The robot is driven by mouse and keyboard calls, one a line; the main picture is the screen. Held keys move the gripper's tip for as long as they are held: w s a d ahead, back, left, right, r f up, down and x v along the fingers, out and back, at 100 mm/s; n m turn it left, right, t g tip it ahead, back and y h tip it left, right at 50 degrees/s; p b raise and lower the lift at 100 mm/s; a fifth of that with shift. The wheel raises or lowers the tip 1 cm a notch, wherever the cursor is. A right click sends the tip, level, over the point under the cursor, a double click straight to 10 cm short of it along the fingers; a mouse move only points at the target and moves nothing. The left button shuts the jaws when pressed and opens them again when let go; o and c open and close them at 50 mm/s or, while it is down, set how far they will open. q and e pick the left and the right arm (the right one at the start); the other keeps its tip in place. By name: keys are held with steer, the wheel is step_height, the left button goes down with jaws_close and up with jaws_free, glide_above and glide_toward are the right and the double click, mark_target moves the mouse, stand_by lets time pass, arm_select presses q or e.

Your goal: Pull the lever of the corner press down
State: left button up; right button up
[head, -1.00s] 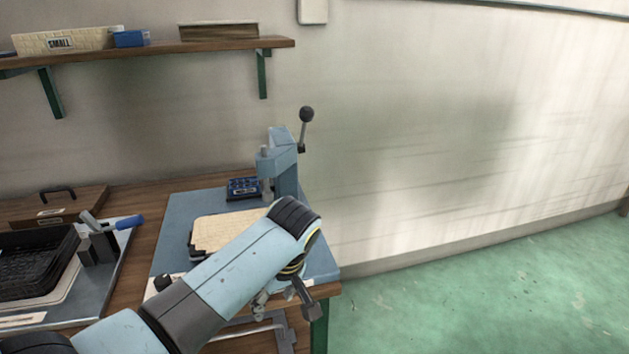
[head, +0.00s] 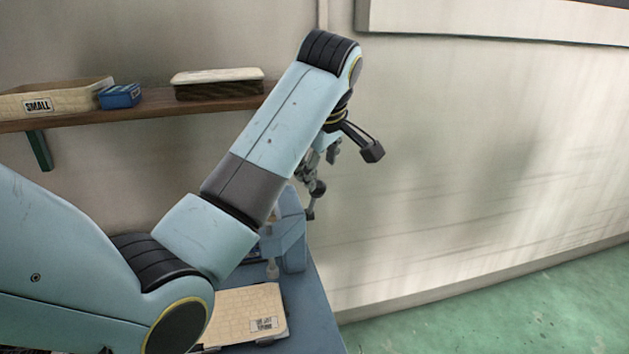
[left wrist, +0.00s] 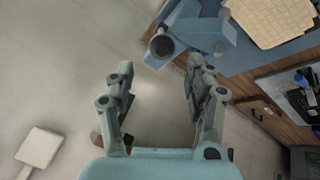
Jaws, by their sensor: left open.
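The blue corner press (head: 292,238) stands at the back corner of the bench, partly hidden behind my left arm in the head view. Its lever's dark round knob (head: 318,187) is up, just under my left gripper (head: 320,165). In the left wrist view my left gripper (left wrist: 160,70) is open and empty. The dark lever knob (left wrist: 161,46) lies just beyond the gap between the fingertips, and the blue press (left wrist: 208,32) is behind it. I cannot tell whether a finger touches the knob. My right gripper is not in view.
A shelf (head: 60,124) on the wall holds a bin labelled SMALL (head: 50,101), a blue box (head: 120,96) and a lidded box (head: 217,84). A cream pad (head: 248,306) lies in front of the press. The wall is close behind; green floor (head: 500,310) is free at right.

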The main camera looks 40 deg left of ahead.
mark_target(316, 190)
arm_select(q)
steer(key=x, duration=0.4)
steer(key=shift+s+d+f, duration=0.1)
steer(key=shift+s, duration=0.1)
steer(key=x, duration=0.4)
steer(key=shift+w+f+p, duration=0.25)
steer(key=shift+f+p, duration=0.05)
steer(key=shift+w+a+f, duration=0.25)
steer(key=shift+a+f, duration=0.1)
steer(key=shift+f, duration=0.4)
jaws_close()
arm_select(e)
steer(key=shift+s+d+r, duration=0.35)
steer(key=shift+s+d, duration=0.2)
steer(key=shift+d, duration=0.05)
